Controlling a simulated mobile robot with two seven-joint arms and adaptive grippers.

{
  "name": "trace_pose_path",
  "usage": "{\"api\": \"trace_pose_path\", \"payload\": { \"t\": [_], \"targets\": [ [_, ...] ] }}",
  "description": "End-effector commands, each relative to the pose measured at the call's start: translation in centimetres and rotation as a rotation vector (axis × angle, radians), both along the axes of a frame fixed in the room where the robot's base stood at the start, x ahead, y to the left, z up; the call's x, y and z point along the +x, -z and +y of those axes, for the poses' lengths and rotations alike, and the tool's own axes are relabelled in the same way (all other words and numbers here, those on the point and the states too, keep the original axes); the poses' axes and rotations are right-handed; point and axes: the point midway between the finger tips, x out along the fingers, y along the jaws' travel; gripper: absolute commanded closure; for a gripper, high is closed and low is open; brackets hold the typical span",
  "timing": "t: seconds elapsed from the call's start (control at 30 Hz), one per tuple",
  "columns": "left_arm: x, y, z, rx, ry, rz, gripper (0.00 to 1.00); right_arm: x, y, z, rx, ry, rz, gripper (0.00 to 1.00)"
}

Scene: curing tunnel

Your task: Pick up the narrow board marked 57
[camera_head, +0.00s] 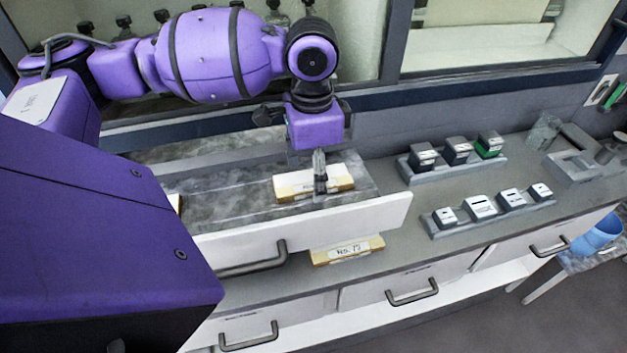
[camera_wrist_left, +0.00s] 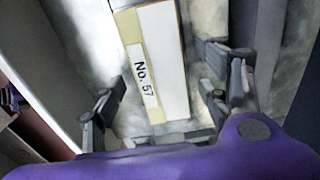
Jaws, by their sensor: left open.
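The narrow board marked 57 (camera_wrist_left: 174,75) is pale, with a "No. 57" label on its yellowish side, and lies in the left wrist view between my fingers. In the head view a pale board (camera_head: 290,184) lies in the open drawer under my left gripper; its label is too small to read there. My left gripper (camera_head: 320,172) points down over that board and is open. The wrist view shows the left gripper (camera_wrist_left: 166,100) with one finger either side of the board, with gaps. My right gripper is not in view.
A similar board labelled No. 75 (camera_head: 348,250) lies on the counter in front of the drawer (camera_head: 385,212). The drawer's front wall stands close to my gripper. Two racks (camera_head: 455,165) (camera_head: 490,217) of small blocks stand to the right. A blue cup (camera_head: 597,236) is far right.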

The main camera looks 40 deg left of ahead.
Motion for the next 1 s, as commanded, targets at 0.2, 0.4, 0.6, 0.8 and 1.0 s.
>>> {"api": "trace_pose_path", "payload": {
  "t": [0.2,0.4,0.6,0.8,1.0],
  "targets": [
    [0.01,0.43,-0.02,-0.001,0.001,-0.002,0.31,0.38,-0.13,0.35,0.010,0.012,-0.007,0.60],
    [0.01,0.40,-0.02,-0.001,0.001,-0.002,0.52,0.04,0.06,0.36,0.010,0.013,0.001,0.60],
    [0.01,0.39,-0.02,-0.001,0.001,-0.002,0.79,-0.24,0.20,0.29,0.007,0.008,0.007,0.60],
    [0.02,0.37,-0.01,-0.001,0.001,-0.002,0.80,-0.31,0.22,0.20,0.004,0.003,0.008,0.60],
    [0.09,-0.41,0.00,0.000,0.000,-0.004,0.80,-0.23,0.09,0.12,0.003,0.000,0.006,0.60]
  ]
}}
